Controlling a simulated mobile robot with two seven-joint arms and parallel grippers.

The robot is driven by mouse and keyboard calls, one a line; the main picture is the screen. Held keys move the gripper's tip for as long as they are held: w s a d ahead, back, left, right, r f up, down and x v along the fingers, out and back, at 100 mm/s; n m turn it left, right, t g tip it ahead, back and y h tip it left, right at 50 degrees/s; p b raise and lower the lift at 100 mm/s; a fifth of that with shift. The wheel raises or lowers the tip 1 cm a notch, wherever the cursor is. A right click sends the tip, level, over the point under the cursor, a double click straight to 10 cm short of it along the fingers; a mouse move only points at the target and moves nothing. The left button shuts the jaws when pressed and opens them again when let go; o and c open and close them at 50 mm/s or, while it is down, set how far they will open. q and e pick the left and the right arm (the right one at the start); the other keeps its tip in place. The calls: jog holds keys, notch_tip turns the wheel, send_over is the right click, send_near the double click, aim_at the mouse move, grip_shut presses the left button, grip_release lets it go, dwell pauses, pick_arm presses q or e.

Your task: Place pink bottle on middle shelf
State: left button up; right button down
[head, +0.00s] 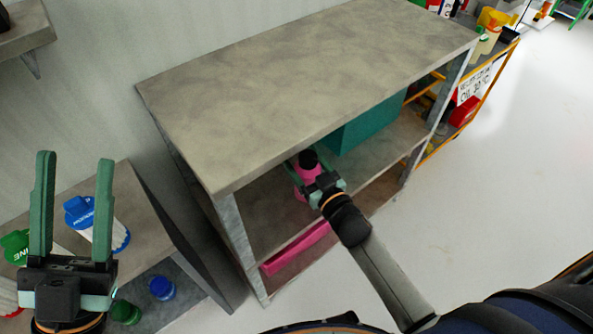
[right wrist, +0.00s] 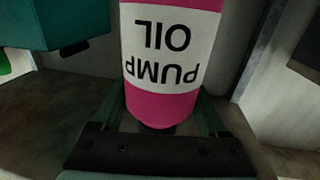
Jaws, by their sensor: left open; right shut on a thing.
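The pink bottle (head: 303,178) has a black top and is inside the grey shelf unit (head: 300,75), above its middle shelf (head: 262,222). My right gripper (head: 312,180) reaches in from the front and is shut on the bottle. In the right wrist view the bottle (right wrist: 172,55) shows a white label reading "PUMP OIL", upside down in the picture, between the fingers. Whether its base touches the shelf I cannot tell. My left gripper (head: 72,205) is open and empty at the lower left, with its fingers pointing up.
A teal box (head: 365,122) stands on the same shelf, right of the bottle. A pink object (head: 296,250) lies lower down. A low shelf at left holds blue-capped (head: 80,210) and green-capped containers. An orange-framed cart (head: 480,90) stands at right.

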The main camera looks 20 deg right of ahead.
jog(key=shift+w+a+f+b, duration=0.2)
jog(key=shift+w+f+b, duration=0.15)
jog(key=shift+w+f, duration=0.5)
pick_arm(q)
jog(key=shift+d+f+b, duration=0.2)
jog(key=shift+f+b, duration=1)
jog(key=shift+f, duration=0.65)
pick_arm(e)
jog(key=shift+w+f, duration=0.15)
jog(key=shift+f, duration=1.65)
pick_arm(q)
jog(key=shift+n, duration=0.3)
pick_arm(e)
jog(key=shift+f, duration=0.15)
grip_release()
pick_arm(q)
jog(key=shift+f, duration=0.1)
notch_tip(320, 180, up, 3)
jog(key=p, duration=0.2)
jog(key=shift+s+a+p, duration=0.1)
jog(key=shift+a+p, duration=0.05)
jog(key=shift+p, duration=0.2)
pick_arm(e)
jog(key=s+d, duration=0.2)
jog(key=s, duration=1)
